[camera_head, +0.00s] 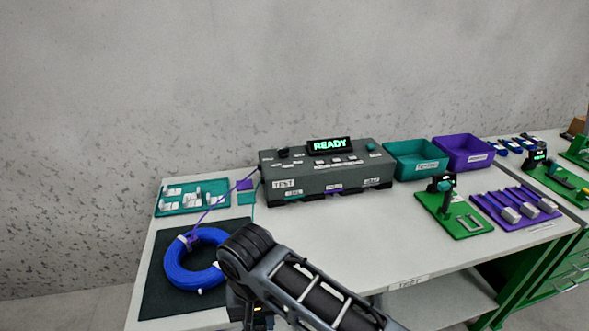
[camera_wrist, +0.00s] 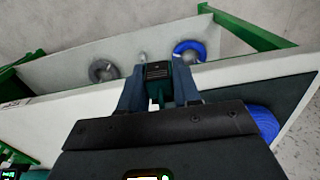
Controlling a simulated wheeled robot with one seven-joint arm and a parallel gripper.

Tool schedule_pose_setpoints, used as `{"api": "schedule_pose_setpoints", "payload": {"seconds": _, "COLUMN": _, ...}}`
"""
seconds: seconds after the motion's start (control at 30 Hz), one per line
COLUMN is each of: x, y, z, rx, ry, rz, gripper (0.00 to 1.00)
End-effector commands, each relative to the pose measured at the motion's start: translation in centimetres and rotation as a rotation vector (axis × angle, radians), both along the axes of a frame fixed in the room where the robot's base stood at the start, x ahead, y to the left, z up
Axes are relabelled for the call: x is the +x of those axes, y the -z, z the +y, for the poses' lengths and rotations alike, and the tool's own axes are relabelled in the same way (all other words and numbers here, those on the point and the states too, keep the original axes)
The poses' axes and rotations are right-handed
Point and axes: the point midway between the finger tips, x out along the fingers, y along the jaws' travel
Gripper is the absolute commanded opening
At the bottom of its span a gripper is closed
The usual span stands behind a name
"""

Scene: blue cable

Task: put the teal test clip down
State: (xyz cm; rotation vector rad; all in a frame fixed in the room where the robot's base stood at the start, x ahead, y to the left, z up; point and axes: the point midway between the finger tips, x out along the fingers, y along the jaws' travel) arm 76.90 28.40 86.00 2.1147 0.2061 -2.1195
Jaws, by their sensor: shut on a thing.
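The teal test clip (camera_wrist: 157,92) shows in the wrist view between the two fingers of my gripper (camera_wrist: 158,84), which is shut on it. Its upper part looks dark. The head view does not show the clip clearly; my arm covers that area. The blue cable coil (camera_head: 172,268) lies on a dark mat (camera_head: 155,300) at the table's left front, and part of it shows right of my gripper in the wrist view (camera_wrist: 264,122). A purple lead (camera_head: 212,203) runs from the tester to the coil. A teal square (camera_head: 245,197) lies beside the tester, below a purple square (camera_head: 245,185).
The grey tester (camera_head: 320,176) reads READY. A teal tray (camera_head: 190,203) stands left, and teal (camera_head: 414,172) and purple (camera_head: 464,166) bins stand right. A green fixture board (camera_head: 432,205) and a purple rack (camera_head: 515,222) stand farther right.

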Motion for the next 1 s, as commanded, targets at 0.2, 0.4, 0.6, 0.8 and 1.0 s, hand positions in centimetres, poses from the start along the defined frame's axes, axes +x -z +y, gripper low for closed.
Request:
{"api": "schedule_pose_setpoints", "payload": {"seconds": 0.2, "x": 1.4, "y": 2.4, "z": -9.5, "rx": 0.005, "ry": 0.062, "rz": 0.004, "gripper": 0.05}}
{"api": "schedule_pose_setpoints", "payload": {"seconds": 0.4, "x": 1.2, "y": 4.0, "z": -17.3, "rx": 0.005, "ry": 0.113, "rz": 0.002, "gripper": 0.05}}
{"api": "schedule_pose_setpoints", "payload": {"seconds": 0.6, "x": 0.1, "y": 5.2, "z": -23.8, "rx": 0.006, "ry": 0.161, "rz": 0.001, "gripper": 0.05}}
{"api": "schedule_pose_setpoints", "payload": {"seconds": 0.8, "x": -1.0, "y": 5.7, "z": -27.4, "rx": 0.003, "ry": 0.191, "rz": -0.002, "gripper": 0.05}}
{"api": "schedule_pose_setpoints", "payload": {"seconds": 1.0, "x": -1.2, "y": 5.7, "z": -28.2, "rx": 0.004, "ry": 0.194, "rz": -0.005, "gripper": 0.05}}
